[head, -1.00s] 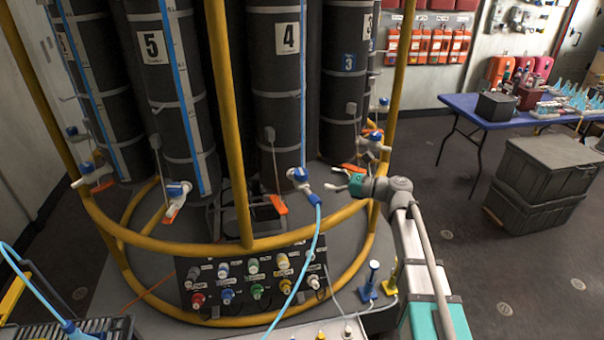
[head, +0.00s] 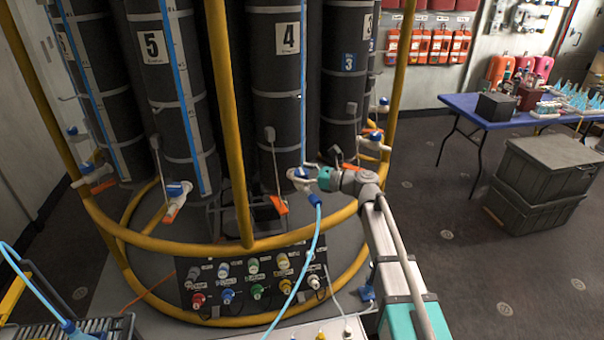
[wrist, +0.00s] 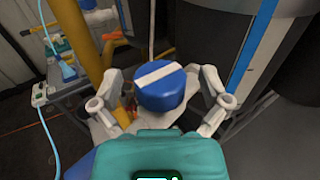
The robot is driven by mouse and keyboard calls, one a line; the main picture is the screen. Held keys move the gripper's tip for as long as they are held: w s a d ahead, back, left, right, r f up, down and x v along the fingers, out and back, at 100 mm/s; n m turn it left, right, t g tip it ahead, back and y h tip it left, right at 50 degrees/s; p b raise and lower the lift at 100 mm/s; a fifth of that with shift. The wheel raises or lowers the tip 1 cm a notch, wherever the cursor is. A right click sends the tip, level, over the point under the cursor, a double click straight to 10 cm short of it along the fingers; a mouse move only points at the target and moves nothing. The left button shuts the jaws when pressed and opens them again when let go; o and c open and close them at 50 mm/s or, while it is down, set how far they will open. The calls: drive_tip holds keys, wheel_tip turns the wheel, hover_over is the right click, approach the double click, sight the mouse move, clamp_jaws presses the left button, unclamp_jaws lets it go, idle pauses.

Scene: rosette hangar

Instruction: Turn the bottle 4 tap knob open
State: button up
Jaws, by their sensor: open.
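Bottle 4 (head: 286,90) is a dark upright cylinder with a white "4" label, behind the yellow rail. Its tap has a blue knob (head: 299,172) low on its front, with a light blue hose running down from it. In the wrist view the round blue knob (wrist: 160,86) with a white bar across its top lies between my fingers. My gripper (wrist: 163,102) is open, one finger on each side of the knob, with no clear contact visible. In the head view my gripper (head: 311,174) reaches the tap from the right and hides part of it.
A yellow rail ring (head: 165,246) and upright posts surround the bottles. A panel with several coloured connectors (head: 256,290) sits below. Bottle 5's tap (head: 176,194) is at the left. A blue table (head: 478,116) and grey crates (head: 540,176) stand right; floor between is clear.

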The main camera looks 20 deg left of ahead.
drive_tip(key=c, duration=1.2)
drive_tip(key=shift+o, duration=0.2)
drive_tip(key=shift+w+n+g, duration=0.15)
drive_tip(key=shift+n+g, duration=0.45)
drive_tip(key=shift+g, duration=0.3)
drive_tip(key=shift+n+g, duration=0.3)
drive_tip(key=shift+g, duration=0.2)
drive_tip(key=o, duration=1.2)
drive_tip(key=shift+c, duration=0.2)
drive_tip(key=shift+d, duration=0.15)
